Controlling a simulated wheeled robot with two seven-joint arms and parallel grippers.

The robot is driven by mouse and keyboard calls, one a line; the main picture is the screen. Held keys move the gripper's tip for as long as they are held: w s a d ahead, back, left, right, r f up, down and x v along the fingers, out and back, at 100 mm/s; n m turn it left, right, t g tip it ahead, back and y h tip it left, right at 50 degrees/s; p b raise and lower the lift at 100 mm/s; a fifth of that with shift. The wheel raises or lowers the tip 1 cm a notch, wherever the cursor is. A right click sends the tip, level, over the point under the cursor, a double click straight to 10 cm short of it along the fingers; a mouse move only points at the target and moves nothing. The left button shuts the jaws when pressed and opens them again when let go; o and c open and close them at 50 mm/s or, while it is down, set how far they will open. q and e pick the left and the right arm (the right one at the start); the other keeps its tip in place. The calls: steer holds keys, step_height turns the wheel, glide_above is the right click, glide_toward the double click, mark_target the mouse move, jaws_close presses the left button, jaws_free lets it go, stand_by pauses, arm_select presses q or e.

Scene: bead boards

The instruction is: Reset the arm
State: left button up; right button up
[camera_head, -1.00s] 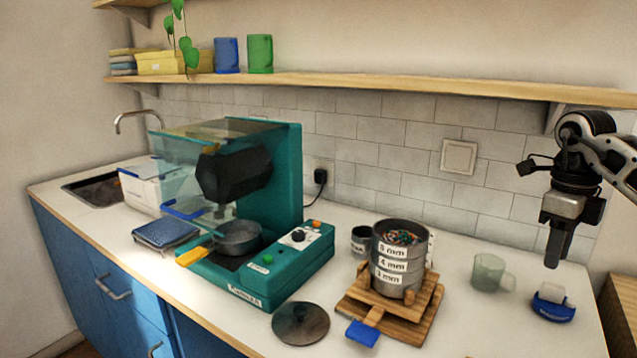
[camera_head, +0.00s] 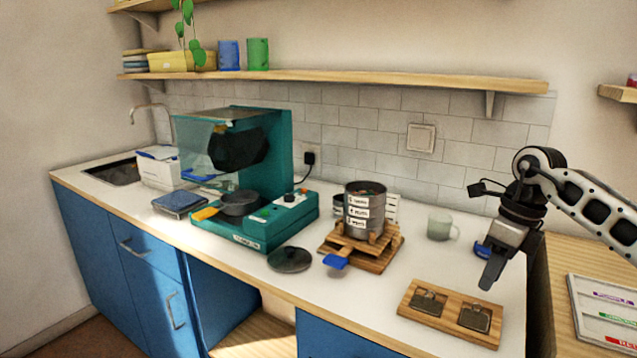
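My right arm (camera_head: 590,200) comes in from the right edge in the head view. Its gripper (camera_head: 490,272) hangs pointing down over the right part of the counter, in front of the blue holder (camera_head: 483,250) and partly hiding it. Its fingers look together, with nothing seen between them. It is near the wooden board with two dark metal plates (camera_head: 408,306), above and behind its right end. My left arm and gripper are out of view.
A sieve stack (camera_head: 362,222) stands on a wooden stand (camera_head: 388,258). A teal machine (camera_head: 270,228) with a pan (camera_head: 240,203) is farther left, a dark lid (camera_head: 290,259) in front. A labelled board (camera_head: 590,300) lies at far right.

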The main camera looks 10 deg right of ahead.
steer(key=a+f+y, duration=0.1)
steer(key=a, duration=0.2)
steer(key=a+f+y, duration=0.1)
steer(key=a+f, duration=0.1)
steer(key=a, duration=0.2)
steer(key=a+f+y, duration=0.1)
steer(key=a+f, duration=0.1)
steer(key=a, duration=0.2)
steer(key=shift+s+a+f+n+y, duration=0.1)
steer(key=shift+s+a+n+y, duration=0.15)
steer(key=shift+n+y, duration=0.15)
steer(key=s+a+m+t+y, duration=0.3)
steer(key=a+m+y, duration=0.3)
steer(key=a, duration=0.4)
steer(key=s+a+m+t+y, duration=0.35)
steer(key=a+m+y, duration=0.2)
steer(key=a, duration=0.55)
steer(key=s+d+f+m+t+h, duration=0.1)
steer(key=s+d+f+m+h, duration=0.2)
steer(key=m, duration=0.7)
steer(key=s+d+f+m+t+h, duration=0.1)
steer(key=s+d+f+m+h, duration=0.2)
steer(key=s+f+m+h, duration=0.3)
steer(key=s+d+f+m+t+h, duration=0.1)
steer(key=s+d+f+m+h, duration=0.3)
steer(key=f+m, duration=0.7)
steer(key=s+m+h, duration=0.1)
steer(key=m, duration=0.2)
steer(key=shift+s+f+t, duration=0.2)
steer(key=shift+s+t, duration=0.15)
